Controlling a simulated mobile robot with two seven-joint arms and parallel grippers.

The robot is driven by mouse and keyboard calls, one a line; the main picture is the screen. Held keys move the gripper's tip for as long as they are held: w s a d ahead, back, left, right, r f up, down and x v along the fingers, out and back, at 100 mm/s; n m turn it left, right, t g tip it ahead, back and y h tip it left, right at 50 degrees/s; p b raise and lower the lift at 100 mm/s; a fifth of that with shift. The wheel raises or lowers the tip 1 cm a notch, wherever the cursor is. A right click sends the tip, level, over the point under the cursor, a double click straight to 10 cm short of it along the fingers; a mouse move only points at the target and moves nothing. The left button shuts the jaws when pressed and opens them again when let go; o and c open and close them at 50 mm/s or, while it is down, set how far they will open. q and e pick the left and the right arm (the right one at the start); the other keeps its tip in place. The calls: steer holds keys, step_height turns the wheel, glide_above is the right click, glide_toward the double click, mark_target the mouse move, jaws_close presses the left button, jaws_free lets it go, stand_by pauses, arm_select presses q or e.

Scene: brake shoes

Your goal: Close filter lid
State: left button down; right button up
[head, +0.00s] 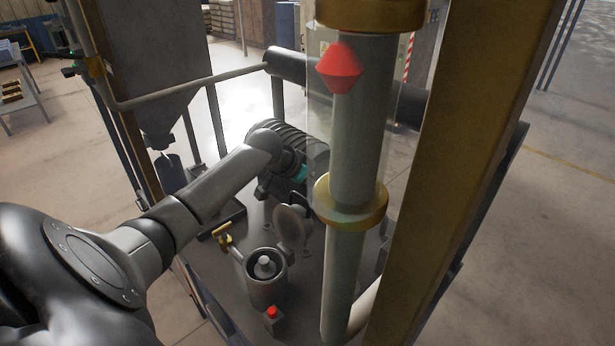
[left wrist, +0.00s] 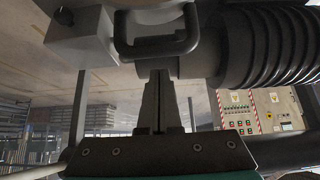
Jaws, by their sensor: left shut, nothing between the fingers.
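The filter housing (head: 267,290) is an open upright cylinder with a pale core inside, low in the middle of the head view. Its round grey lid (head: 292,226) stands raised beside the opening. My left gripper (head: 300,174), with a teal part showing, is above and beyond the lid; its fingertips are not clear there. In the left wrist view its fingers (left wrist: 160,80) are together and empty, near a dark bar handle (left wrist: 157,45). I cannot tell whether they touch that handle or which part it belongs to. My right gripper is not in view.
A ribbed dark cylinder (head: 290,140) is close behind my left gripper. A vertical pipe (head: 345,260) with a clear sleeve and a thick yellow post (head: 455,150) stand to the right. A yellow handle (head: 224,238) and a red button (head: 272,311) are near the housing.

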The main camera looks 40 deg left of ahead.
mark_target(296, 218)
arm_select(q)
steer(key=shift+s+a+r+p, duration=0.15)
steer(key=shift+s+p, duration=0.2)
steer(key=shift+s, duration=0.55)
steer(key=shift+s+a+r+p, duration=0.1)
steer(key=shift+s+p, duration=0.25)
steer(key=shift+s, duration=0.55)
